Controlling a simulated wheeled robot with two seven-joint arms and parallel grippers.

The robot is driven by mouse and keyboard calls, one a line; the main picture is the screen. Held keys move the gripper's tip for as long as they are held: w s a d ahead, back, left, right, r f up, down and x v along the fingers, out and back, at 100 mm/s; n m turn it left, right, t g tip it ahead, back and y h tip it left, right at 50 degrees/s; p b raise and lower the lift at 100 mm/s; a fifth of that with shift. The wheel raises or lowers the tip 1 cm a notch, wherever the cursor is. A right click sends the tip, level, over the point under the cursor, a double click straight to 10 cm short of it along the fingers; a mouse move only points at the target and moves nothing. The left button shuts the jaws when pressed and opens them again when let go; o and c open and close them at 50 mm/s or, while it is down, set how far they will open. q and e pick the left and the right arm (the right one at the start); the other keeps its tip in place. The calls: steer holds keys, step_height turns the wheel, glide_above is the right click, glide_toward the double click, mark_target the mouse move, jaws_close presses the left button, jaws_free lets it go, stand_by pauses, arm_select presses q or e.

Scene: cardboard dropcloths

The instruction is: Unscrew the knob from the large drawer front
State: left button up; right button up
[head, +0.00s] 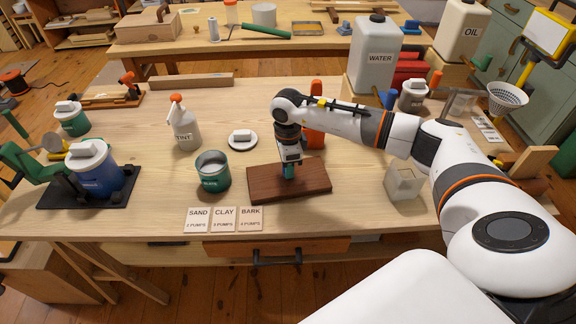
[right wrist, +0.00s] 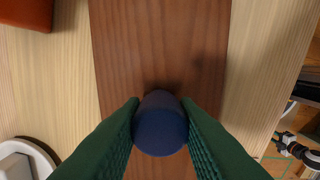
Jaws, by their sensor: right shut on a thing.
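The large drawer front (head: 315,180) is a dark reddish-brown board lying flat on the workbench. It also fills the middle of the right wrist view (right wrist: 160,50). My right gripper (head: 289,174) points straight down over the middle of the board. In the right wrist view its green ridged fingers (right wrist: 160,118) are shut on the round dark blue knob (right wrist: 160,126), one on each side. The knob stands over the board; its base is hidden, so I cannot tell how far it is screwed in. In the head view the gripper hides the knob. My left gripper is not in view.
Label cards (head: 224,219) lie near the front edge.

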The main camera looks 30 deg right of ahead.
steer(key=shift+r+p, duration=2.05)
steer(key=shift+r, duration=1.35)
